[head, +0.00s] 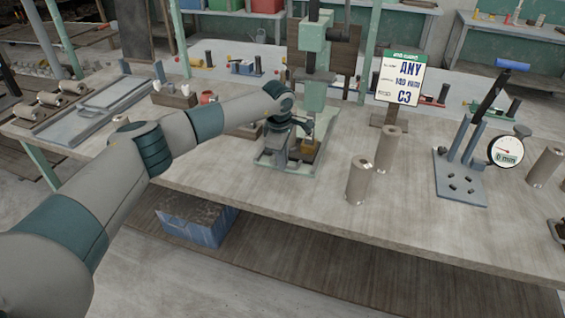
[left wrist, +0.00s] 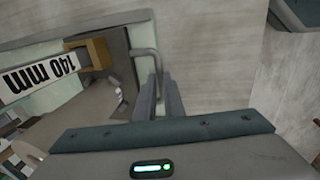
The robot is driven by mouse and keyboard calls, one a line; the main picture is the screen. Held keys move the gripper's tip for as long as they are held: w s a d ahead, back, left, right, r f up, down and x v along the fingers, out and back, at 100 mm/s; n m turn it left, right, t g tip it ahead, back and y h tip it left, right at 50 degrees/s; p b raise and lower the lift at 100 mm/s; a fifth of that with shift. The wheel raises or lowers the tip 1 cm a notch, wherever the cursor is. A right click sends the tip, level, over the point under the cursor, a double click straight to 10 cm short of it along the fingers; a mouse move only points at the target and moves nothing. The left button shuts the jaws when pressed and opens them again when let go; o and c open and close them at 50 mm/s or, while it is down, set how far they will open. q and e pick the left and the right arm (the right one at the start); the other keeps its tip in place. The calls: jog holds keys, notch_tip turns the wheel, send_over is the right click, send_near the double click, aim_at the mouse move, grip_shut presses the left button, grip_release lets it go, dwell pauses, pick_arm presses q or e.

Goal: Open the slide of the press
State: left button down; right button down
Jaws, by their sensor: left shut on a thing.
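The green press (head: 315,92) stands on the workbench at the middle of the head view. Its pale green base (head: 272,165) rests on the bench top. A tan block (head: 308,147) sits low in the press, beside my gripper; it also shows in the left wrist view (left wrist: 99,53), next to a white "140 mm" label (left wrist: 38,77). My left gripper (head: 303,133) is at the press's front. In the left wrist view its fingers (left wrist: 165,97) are shut on a bent grey handle (left wrist: 148,54) at the edge of the press. The fingers partly hide the handle. The right gripper is out of view.
Two clay-coloured cylinders (head: 359,180) stand right of the press. The bench front before the press is clear.

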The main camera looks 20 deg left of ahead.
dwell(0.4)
pick_arm(q)
jog(key=c, duration=1.8)
grip_release()
jog(key=shift+c, duration=0.2)
jog(key=shift+r, duration=0.15)
